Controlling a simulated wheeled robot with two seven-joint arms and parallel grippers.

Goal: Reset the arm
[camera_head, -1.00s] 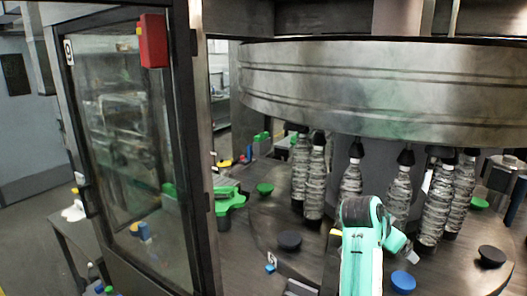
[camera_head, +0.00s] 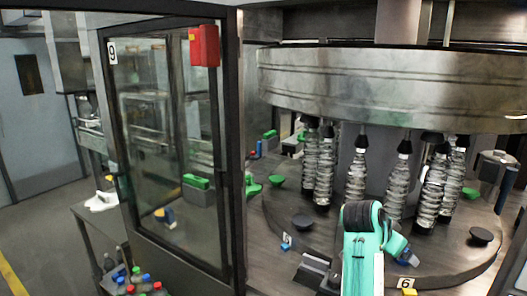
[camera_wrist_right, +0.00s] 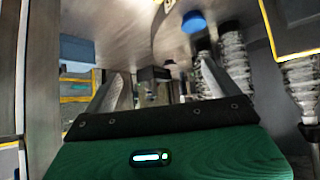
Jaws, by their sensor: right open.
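My right arm (camera_head: 362,240), mint green with a dark joint, reaches up from the bottom of the head view in front of the round machine table (camera_head: 305,250). Its gripper is largely hidden there behind the arm. In the right wrist view the right gripper (camera_wrist_right: 162,82) has its two fingers spread apart with nothing between them. A blue disc (camera_wrist_right: 193,22) lies beyond the fingers. My left gripper is not in view.
A glass door (camera_head: 165,150) with a red box (camera_head: 204,46) stands at left. Capped bottles (camera_head: 140,280) are at the lower left. The floor (camera_head: 50,230) at left looks clear.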

